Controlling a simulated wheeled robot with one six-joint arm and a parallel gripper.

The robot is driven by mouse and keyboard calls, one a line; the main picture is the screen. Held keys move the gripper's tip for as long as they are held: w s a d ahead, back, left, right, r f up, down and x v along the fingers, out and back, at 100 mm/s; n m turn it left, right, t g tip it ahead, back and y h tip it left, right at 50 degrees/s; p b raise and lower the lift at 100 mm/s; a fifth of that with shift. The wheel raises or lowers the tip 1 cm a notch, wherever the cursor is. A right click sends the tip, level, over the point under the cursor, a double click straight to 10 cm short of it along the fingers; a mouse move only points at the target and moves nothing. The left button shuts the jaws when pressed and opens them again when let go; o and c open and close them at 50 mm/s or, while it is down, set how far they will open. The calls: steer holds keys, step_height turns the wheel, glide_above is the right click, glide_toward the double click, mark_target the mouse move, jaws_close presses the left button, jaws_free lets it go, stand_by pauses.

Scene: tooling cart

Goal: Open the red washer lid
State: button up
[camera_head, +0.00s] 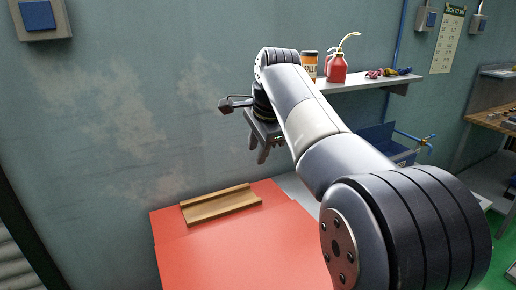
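The red washer lid (240,248) fills the bottom middle of the head view as a broad, flat red panel. A seam or step shows near its back left. A wooden bar-shaped piece (221,205) lies along its back part, near the wall. The lid looks down, and its front runs out of the picture. My gripper (260,153) hangs above and behind the lid's right back corner, fingers pointing down, apart from the lid. I see nothing held in it. The fingers are small and partly overlap, so their opening is unclear. My arm hides the lid's right side.
A wall shelf (365,84) holds a red oil can (337,68), an orange-and-white canister (308,66) and small coloured items. A blue basin (372,136) and a workbench (497,121) stand at right. The wall is close behind the lid; the space above the lid's left is clear.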

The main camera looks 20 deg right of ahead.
jaws_close()
stand_by(0.3)
steer(key=c, duration=0.7)
jaws_free()
steer(key=o, duration=0.7)
steer(key=a+p+v, duration=0.1)
steer(key=v, duration=0.9)
steer(key=shift+d+r, duration=0.45)
steer(key=shift+s, duration=0.1)
steer(key=shift+c, duration=0.3)
